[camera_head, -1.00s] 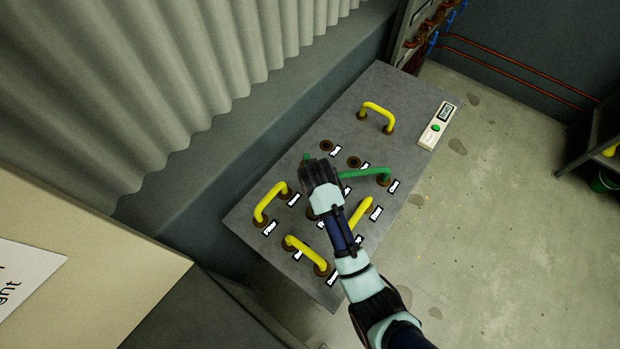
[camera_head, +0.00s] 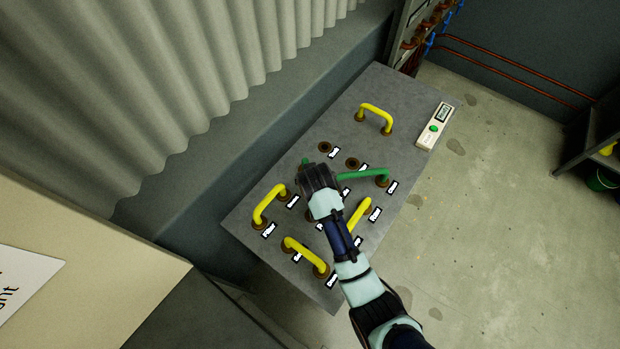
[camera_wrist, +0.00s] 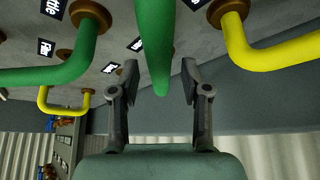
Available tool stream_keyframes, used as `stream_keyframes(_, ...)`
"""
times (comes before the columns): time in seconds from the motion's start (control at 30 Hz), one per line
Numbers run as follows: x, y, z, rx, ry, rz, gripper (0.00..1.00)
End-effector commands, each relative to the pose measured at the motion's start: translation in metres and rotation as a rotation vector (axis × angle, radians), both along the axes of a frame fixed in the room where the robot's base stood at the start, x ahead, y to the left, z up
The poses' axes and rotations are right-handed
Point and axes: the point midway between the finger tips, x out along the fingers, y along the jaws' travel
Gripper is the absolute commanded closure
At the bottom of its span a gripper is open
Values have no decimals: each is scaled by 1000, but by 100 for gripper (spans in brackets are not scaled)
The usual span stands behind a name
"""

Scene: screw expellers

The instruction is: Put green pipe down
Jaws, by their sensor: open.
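A green pipe (camera_head: 365,173) shows to the right of my gripper (camera_head: 315,172) in the head view, its right end at a brown socket. A small green tip (camera_head: 305,160) shows at the gripper's left side. In the wrist view a green length (camera_wrist: 154,45) runs down between the two fingers of my gripper (camera_wrist: 159,68), with gaps on both sides. The fingers are open. Another green length (camera_wrist: 60,72) bends from a socket at the left. I cannot tell whether the green parts are one pipe. My wrist hides the middle of the board in the head view.
The grey board (camera_head: 275,190) bears yellow pipes (camera_head: 376,116), labels and open brown sockets (camera_head: 324,147). Yellow pipes stand close around my gripper. A box with a green button (camera_head: 435,126) sits at the board's right edge. A corrugated wall (camera_head: 150,90) rises at left.

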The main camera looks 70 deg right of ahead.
Motion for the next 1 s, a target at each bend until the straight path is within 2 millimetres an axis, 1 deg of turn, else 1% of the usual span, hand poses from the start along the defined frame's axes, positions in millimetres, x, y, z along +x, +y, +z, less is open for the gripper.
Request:
stream_keyframes(0.03,-2,4,14,-2,-2,0,53)
stream_keyframes(0.2,-12,24,53,-3,-3,2,53)
stream_keyframes(0.3,-18,34,72,-2,-1,1,53)
stream_keyframes(0.4,-23,41,85,-2,-1,0,53)
stream_keyframes(0.5,-25,45,93,-1,0,0,53)
stream_keyframes(0.57,-26,47,94,0,1,0,53)
stream_keyframes(1.0,-26,47,94,0,0,1,53)
